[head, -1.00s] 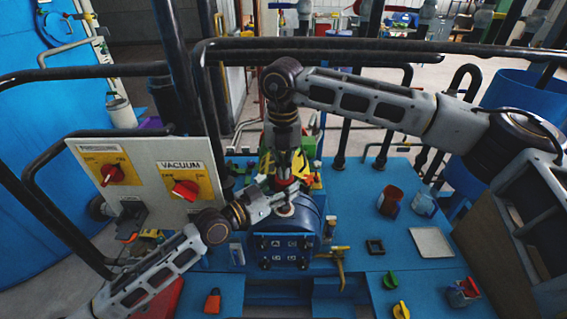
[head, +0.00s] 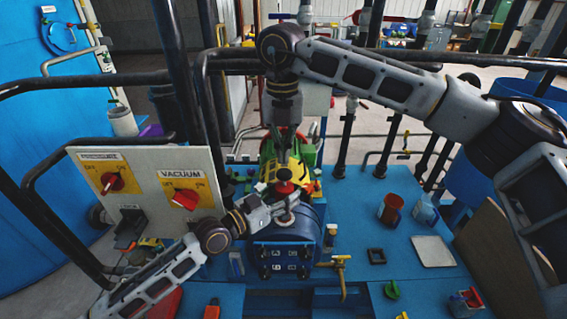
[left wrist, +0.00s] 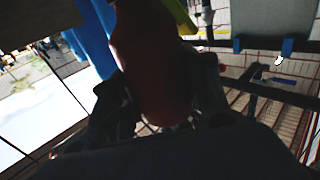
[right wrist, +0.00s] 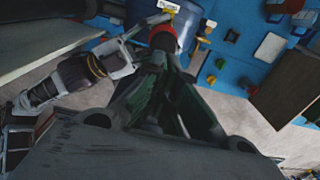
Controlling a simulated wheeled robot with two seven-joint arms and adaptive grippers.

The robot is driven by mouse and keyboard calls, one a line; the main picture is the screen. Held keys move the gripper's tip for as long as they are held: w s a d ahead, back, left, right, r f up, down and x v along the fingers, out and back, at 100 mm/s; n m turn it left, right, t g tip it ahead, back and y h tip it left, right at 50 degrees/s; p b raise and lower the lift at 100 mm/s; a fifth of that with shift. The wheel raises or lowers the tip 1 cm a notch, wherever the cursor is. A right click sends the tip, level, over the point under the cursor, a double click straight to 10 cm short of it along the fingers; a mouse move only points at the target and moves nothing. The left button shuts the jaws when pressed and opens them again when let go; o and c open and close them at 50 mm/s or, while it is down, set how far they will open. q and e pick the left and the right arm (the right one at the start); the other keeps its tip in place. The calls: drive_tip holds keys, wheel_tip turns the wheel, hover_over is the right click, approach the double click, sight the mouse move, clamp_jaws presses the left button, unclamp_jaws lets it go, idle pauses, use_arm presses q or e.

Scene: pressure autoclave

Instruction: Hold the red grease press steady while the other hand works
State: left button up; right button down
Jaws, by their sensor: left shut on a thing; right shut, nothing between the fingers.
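The red grease press (head: 285,188) stands over the top of the blue drum (head: 285,229) in the head view. My left gripper (head: 283,199) comes in from the left and is shut on it. In the left wrist view the press is a dark red body (left wrist: 150,62) between my fingers. In the right wrist view its red end (right wrist: 163,38) shows just beyond the fingertips. My right gripper (head: 285,150) points down above the press, shut and empty. Its fingers (right wrist: 162,58) fill the middle of the right wrist view. The lower press is hidden by my left gripper.
Green and yellow equipment (head: 302,155) is behind the press. A red cup (head: 391,208), a white plate (head: 433,251) and a brass tap (head: 341,270) are to the right. Dark rails cross behind.

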sight(284, 177)
drive_tip(key=shift+r, duration=3)
drive_tip(key=shift+r, duration=0.1)
wheel_tip(284, 177, up, 2)
drive_tip(key=shift+s+r, duration=0.1)
drive_tip(key=shift+r, duration=0.05)
wheel_tip(284, 177, down, 14)
idle(0.3)
drive_tip(key=shift+d+f, duration=0.1)
drive_tip(key=shift+f, duration=1.3)
